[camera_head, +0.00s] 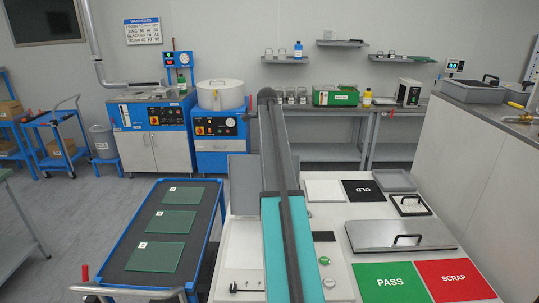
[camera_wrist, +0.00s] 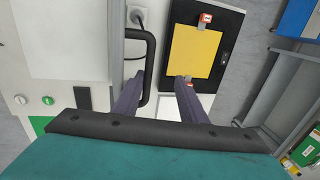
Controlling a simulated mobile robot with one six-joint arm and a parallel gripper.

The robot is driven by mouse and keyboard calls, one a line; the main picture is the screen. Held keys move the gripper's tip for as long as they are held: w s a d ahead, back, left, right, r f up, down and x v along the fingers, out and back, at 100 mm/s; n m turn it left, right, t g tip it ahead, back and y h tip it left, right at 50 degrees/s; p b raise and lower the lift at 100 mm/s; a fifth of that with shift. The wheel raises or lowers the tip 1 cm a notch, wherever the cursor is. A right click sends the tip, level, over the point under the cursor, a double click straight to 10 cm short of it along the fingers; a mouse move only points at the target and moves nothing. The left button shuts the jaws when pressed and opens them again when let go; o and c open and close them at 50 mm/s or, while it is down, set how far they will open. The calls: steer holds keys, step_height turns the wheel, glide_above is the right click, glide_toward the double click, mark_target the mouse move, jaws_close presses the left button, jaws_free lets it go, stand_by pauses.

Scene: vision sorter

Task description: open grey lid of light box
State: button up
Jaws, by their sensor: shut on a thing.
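The grey lid (camera_head: 243,182) stands upright at the far edge of the light box, whose white panel (camera_head: 243,246) lies bare left of my arm. In the wrist view the lid (camera_wrist: 117,40) shows nearly edge-on, beside the white panel (camera_wrist: 62,35). Its black handle (camera_wrist: 151,50) sticks out on the side away from the panel. My gripper (camera_wrist: 161,77) has one finger between lid and handle and the other beyond the handle; it is shut on the handle. The contact is partly hidden. In the head view my arm hides the gripper.
A black-framed yellow panel (camera_wrist: 198,50) with red-tagged parts lies just beyond the handle. Buttons (camera_head: 325,261), a large grey cover (camera_head: 400,236) and PASS (camera_head: 392,283) and SCRAP (camera_head: 455,281) areas lie right of my arm. A blue cart with glass plates (camera_head: 164,222) stands left.

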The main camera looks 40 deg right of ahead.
step_height(320, 180, up, 13)
steer(key=s+a+b, duration=0.1)
steer(key=s+b, duration=0.1)
steer(key=b, duration=0.1)
steer(key=shift+a+r, duration=0.15)
steer(key=shift+a, duration=0.15)
stand_by(0.7)
